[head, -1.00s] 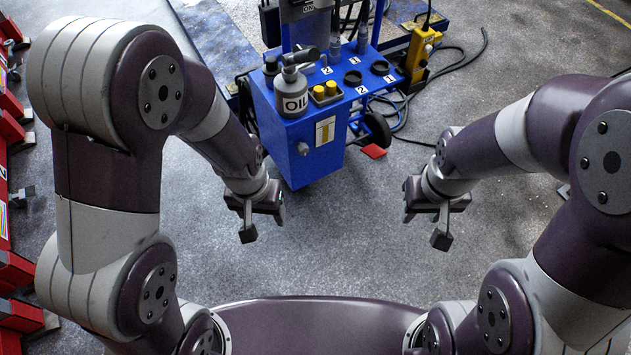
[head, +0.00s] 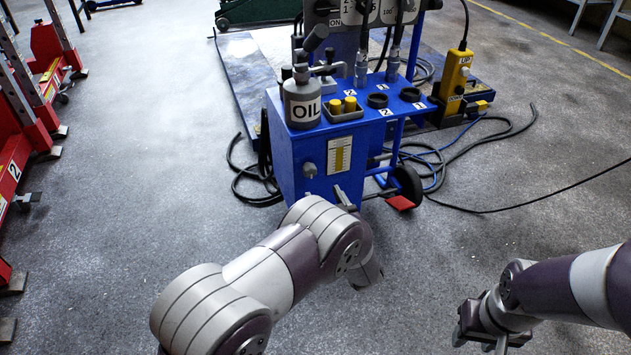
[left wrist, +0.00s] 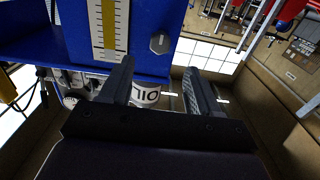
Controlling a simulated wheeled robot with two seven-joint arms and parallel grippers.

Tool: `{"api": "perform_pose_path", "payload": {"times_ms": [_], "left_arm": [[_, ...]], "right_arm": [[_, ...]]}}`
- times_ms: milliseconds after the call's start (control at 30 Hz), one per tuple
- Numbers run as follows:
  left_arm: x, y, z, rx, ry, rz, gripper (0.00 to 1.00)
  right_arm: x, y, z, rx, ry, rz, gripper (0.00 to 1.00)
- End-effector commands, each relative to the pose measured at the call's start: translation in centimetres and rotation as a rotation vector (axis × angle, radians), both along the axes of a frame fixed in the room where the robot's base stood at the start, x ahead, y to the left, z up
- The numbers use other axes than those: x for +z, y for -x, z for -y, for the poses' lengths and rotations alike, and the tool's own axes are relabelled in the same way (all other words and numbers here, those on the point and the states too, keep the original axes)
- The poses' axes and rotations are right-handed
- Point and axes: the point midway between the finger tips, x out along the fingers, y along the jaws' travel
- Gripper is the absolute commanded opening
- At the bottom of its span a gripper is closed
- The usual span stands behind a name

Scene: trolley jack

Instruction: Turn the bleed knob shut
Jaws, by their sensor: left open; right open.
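The bleed knob appears to be the small grey knob (head: 309,170) on the front of the blue cart (head: 293,150), left of a yellow-and-white gauge (head: 340,155). The left wrist view is upside down and shows the knob (left wrist: 159,43) as a grey faceted cap, with the gauge (left wrist: 110,28) left of it. My left gripper (left wrist: 159,67) is open and empty; the knob appears beyond its fingertips, between their lines. In the head view its arm hides most of that gripper. My right gripper (head: 485,330) is open and empty, low at the right, away from the cart.
A grey OIL bottle (head: 302,103) and a tray with yellow caps (head: 343,110) stand on the cart. A yellow pendant (head: 453,78), cables and a red pedal (head: 400,203) are at its right. Red stands (head: 50,75) line the left. The floor in front is clear.

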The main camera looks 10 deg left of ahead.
Motion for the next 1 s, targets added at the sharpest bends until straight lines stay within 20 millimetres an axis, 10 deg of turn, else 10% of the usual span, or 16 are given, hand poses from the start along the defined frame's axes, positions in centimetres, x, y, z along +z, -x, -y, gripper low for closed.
{"api": "perform_pose_path", "payload": {"times_ms": [300,700,900,1000], "left_arm": [[-0.6,-6.1,-4.2,0.001,0.001,0.001,0.62],[-0.1,-7.4,-5.0,-0.002,0.0,-0.002,0.62],[-0.1,-7.4,-5.0,-0.002,0.0,-0.002,0.06],[-0.1,-7.4,-5.0,-0.002,0.001,-0.002,0.06]], "right_arm": [[-4.2,0.0,0.0,0.0,0.0,-0.001,0.43],[-4.4,0.0,0.0,0.0,0.0,0.0,0.43],[-4.4,0.0,0.0,0.0,0.0,0.0,0.43],[-4.4,0.0,0.0,0.0,0.0,0.0,0.43]]}}
